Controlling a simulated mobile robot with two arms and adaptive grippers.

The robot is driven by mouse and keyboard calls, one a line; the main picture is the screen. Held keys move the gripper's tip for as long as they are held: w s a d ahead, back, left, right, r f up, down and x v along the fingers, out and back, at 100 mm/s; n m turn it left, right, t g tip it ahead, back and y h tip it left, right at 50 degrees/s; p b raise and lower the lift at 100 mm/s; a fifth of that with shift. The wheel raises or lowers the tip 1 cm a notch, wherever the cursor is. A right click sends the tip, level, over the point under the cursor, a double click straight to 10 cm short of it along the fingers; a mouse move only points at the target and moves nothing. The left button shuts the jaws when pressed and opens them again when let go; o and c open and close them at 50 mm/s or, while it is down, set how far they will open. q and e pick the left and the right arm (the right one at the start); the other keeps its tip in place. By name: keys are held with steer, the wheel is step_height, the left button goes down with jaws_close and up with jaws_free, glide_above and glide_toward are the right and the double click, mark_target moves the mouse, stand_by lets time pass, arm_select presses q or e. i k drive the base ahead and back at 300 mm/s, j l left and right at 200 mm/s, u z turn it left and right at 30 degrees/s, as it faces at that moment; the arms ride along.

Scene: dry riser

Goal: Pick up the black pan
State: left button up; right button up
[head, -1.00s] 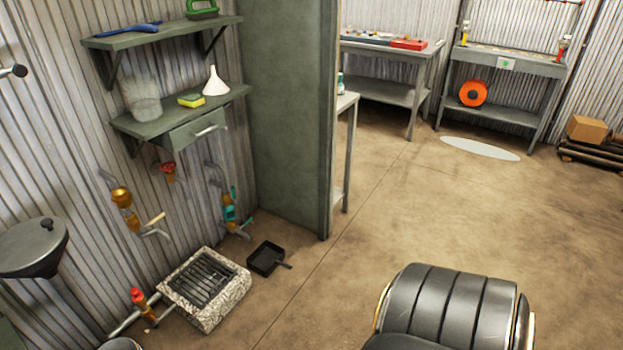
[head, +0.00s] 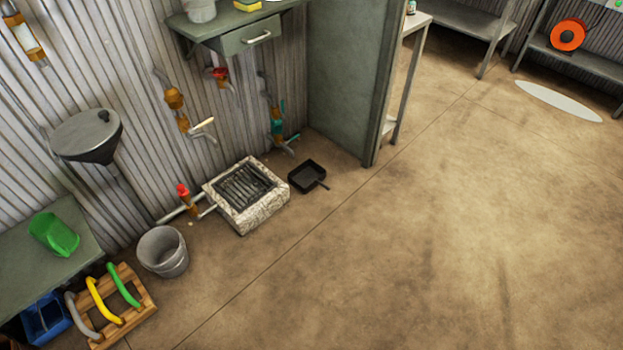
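The black pan (head: 307,176) lies on the brown floor in the head view, left of the middle. It is square and shallow, and its short handle points to the lower right. It sits just right of a stone drain block with a metal grate (head: 245,194), apart from it. The green-grey partition is close behind it. Neither of my grippers is in view.
A grey bucket (head: 163,251) stands on the floor left of the drain block. A wooden rack (head: 127,312) with coloured handles is at the lower left, beside a bench holding a green scoop (head: 54,234). Pipes and valves line the wall. The floor right of the pan is clear.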

mark_target(305, 177)
steer(key=u, duration=0.4)
steer(key=i+l+u, duration=0.3)
steer(key=l+u, duration=0.25)
steer(key=l, duration=0.15)
steer(key=i+l+u, duration=0.1)
steer(key=l+u, duration=0.2)
steer(key=l, duration=0.1)
